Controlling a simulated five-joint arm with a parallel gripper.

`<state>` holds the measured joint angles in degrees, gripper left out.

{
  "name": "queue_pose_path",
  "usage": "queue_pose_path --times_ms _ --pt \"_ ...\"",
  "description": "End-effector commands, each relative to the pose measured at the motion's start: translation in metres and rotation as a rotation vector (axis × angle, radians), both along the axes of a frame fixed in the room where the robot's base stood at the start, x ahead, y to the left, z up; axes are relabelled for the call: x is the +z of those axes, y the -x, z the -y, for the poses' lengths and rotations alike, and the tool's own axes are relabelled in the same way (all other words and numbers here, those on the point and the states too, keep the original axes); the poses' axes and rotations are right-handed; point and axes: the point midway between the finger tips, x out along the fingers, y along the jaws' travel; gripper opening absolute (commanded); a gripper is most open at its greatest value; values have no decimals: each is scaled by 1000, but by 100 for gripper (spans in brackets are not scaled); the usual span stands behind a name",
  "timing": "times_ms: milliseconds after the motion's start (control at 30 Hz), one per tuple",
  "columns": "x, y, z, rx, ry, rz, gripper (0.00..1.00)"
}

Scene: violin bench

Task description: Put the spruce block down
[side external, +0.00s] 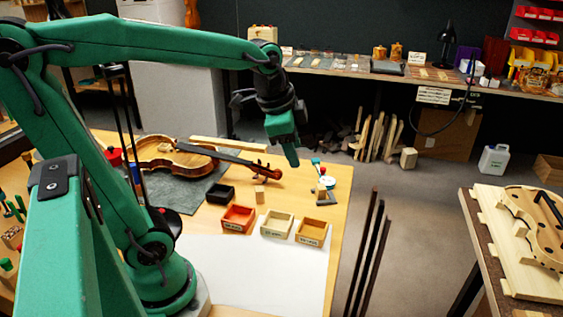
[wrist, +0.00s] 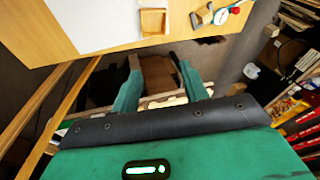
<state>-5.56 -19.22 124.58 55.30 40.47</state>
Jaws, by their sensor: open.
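A small pale wooden block (side external: 259,193) stands on the table behind the small trays; it looks like the spruce block, though I cannot read any mark on it. My gripper (side external: 292,158) is up in the air to the right of the block and higher, clear of the table. In the wrist view my gripper's two green fingers (wrist: 160,88) are apart with nothing held between them. Brown and pale shapes seen through the gap are farther off. The block does not show clearly in the wrist view.
Black (side external: 220,194), orange (side external: 239,218), pale (side external: 277,224) and tan (side external: 312,233) trays stand on the table. A violin (side external: 175,156) lies on a dark mat. Small tools (side external: 325,190) lie near the right edge. A white sheet (side external: 250,275) leaves clear room in front.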

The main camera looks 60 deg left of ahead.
Motion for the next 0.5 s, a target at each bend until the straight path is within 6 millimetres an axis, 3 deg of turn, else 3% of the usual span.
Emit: queue_pose_path --times_ms 300,500 --pt "-6 62 22 343 159 110 44" --pt "-15 85 29 496 244 150 44"
